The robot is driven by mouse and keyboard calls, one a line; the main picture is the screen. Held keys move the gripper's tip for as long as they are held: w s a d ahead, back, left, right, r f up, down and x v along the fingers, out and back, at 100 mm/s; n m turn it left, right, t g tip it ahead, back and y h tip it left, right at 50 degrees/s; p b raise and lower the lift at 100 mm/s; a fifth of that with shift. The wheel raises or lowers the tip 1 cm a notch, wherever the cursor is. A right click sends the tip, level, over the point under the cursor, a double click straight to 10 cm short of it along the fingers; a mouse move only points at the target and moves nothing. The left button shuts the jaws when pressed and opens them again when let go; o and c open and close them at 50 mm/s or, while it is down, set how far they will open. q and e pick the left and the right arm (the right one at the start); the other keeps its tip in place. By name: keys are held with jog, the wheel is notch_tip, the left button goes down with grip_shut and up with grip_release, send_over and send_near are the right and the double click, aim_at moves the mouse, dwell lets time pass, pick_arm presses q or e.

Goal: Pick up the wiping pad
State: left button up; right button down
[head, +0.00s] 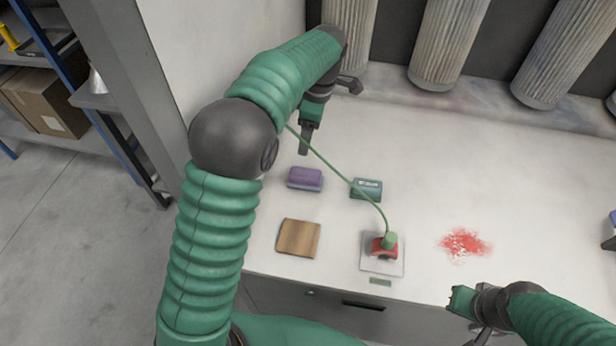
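No object in the head view is plainly labelled as the wiping pad. A purple sponge-like block (305,178), a teal block (372,188) with a printed label and a flat brown pad (298,238) lie on the white counter. A red block with a green top (384,246) sits on a pale square plate (368,266). My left gripper (309,138) points down above and behind the purple block, apart from it, with nothing seen in it. My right gripper (466,302) is at the counter's front edge, right of the plate, with no object seen in it. Their finger gaps are unclear.
A thin green cord (340,172) runs from near my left wrist to the red block. A red smear (464,243) marks the white counter (440,170). Grey ribbed cylinders (447,45) stand along the back. A shelf with a cardboard box (45,100) stands at left.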

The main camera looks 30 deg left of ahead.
pick_arm(q)
jog(key=b, duration=0.1)
send_over(306, 173)
jog(key=f, duration=1)
jog(key=shift+w+f, duration=0.2)
jog(key=shift+f, duration=0.2)
jog(key=shift+s+a+f, duration=0.1)
jog(key=shift+s+f, duration=0.05)
jog(key=shift+f, duration=0.1)
notch_tip(306, 173, down, 6)
jog(key=shift+a+r, duration=0.1)
jog(key=shift+r, duration=0.1)
jog(key=shift+s+r, duration=0.1)
jog(key=shift+c, duration=0.2)
pick_arm(e)
jog(key=shift+d+x, duration=0.2)
jog(key=shift+x, duration=0.8)
pick_arm(q)
jog(key=shift+c, duration=1.1)
grip_shut()
